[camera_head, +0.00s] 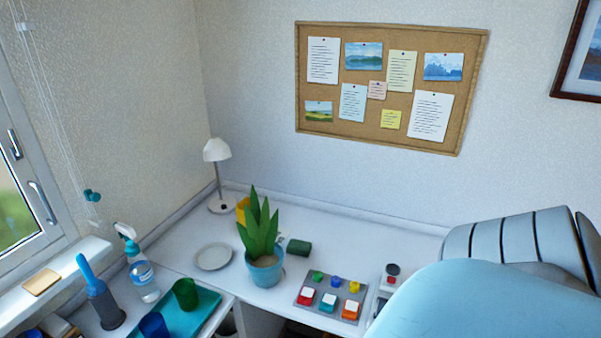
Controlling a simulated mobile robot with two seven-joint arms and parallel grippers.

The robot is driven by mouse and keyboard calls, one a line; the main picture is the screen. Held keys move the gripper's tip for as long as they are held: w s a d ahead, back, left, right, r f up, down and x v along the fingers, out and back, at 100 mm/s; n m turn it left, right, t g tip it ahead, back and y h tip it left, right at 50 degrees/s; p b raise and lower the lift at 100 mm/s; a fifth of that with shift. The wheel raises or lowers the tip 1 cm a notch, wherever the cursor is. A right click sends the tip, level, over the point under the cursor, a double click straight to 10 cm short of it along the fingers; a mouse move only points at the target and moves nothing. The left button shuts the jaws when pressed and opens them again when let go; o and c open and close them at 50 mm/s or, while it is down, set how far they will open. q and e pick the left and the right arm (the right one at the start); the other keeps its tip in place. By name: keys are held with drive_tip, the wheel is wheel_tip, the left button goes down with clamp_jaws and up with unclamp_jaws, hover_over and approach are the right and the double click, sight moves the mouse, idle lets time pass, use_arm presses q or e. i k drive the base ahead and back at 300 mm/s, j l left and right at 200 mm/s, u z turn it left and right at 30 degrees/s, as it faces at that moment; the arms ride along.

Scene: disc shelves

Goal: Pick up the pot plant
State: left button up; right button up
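The pot plant has tall pointed green leaves (259,226) in a light blue round pot (265,273). It stands upright near the front edge of the white desk, left of the middle of the view. The whole plant is in sight, with nothing in front of it. A white plate (213,256) lies just left of the pot, and a small dark green block (299,246) lies behind it to the right. Neither of my grippers shows in this view.
A teal tray (206,307) with green and blue cups, a spray bottle (142,278) and a lamp (217,167) are left. A grey board (306,310) with coloured pieces is right. A large light blue and grey shape covers the lower right. The desk's back middle is clear.

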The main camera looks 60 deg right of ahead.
sight(258, 238)
drive_tip(key=z, duration=1.45)
